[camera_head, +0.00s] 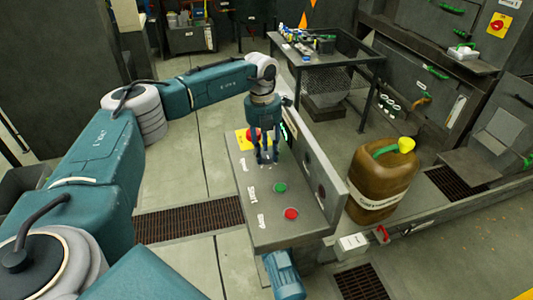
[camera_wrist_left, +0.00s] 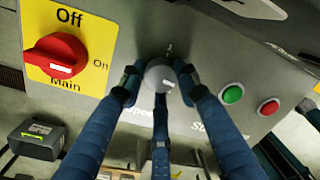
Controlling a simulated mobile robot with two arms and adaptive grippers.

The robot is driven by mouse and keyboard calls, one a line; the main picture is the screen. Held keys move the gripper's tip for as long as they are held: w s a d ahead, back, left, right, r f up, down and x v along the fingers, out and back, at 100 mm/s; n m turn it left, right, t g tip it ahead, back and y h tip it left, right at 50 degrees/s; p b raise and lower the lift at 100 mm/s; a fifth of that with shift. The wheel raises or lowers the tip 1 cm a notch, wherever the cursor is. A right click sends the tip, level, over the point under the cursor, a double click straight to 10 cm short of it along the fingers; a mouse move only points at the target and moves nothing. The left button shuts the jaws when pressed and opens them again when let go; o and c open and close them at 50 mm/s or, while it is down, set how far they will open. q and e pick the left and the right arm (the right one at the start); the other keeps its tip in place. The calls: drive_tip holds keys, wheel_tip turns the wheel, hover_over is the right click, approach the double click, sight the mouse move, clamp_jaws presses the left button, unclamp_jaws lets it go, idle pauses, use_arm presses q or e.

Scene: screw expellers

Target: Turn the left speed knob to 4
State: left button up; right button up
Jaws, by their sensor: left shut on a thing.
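The speed knob (camera_wrist_left: 157,74) is a grey round knob on the grey control panel (camera_head: 262,222), with a small white mark on its lower right side in the left wrist view. My left gripper (camera_head: 266,157) points down at the panel, and its blue fingers are closed around the knob. In the left wrist view the left gripper (camera_wrist_left: 158,82) has a finger on each side of the knob and a third finger below it. The fingers partly cover the label by the knob. The dial numbers cannot be read. My right gripper is not in view.
A red main switch (camera_wrist_left: 57,57) on a yellow plate sits beside the knob. A green button (camera_head: 279,188) and a red button (camera_head: 291,213) are on the same panel. A brown canister (camera_head: 381,180) stands right of it. A dark table (camera_head: 326,58) is behind.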

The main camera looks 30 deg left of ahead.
sight(266, 152)
use_arm(q)
drive_tip(key=m, duration=0.5)
drive_tip(key=shift+w+r+b, duration=0.15)
drive_tip(key=shift+w+b, duration=0.05)
drive_tip(key=shift+b, duration=0.2)
drive_tip(key=shift+r+m, duration=0.1)
drive_tip(key=shift+m, duration=1.5)
drive_tip(key=o, duration=1.2)
drive_tip(key=shift+c, duration=0.2)
drive_tip(key=shift+g, duration=0.3)
wheel_tip(266, 152, up, 12)
drive_tip(key=shift+w+a, duration=0.15)
drive_tip(key=shift+a, duration=0.15)
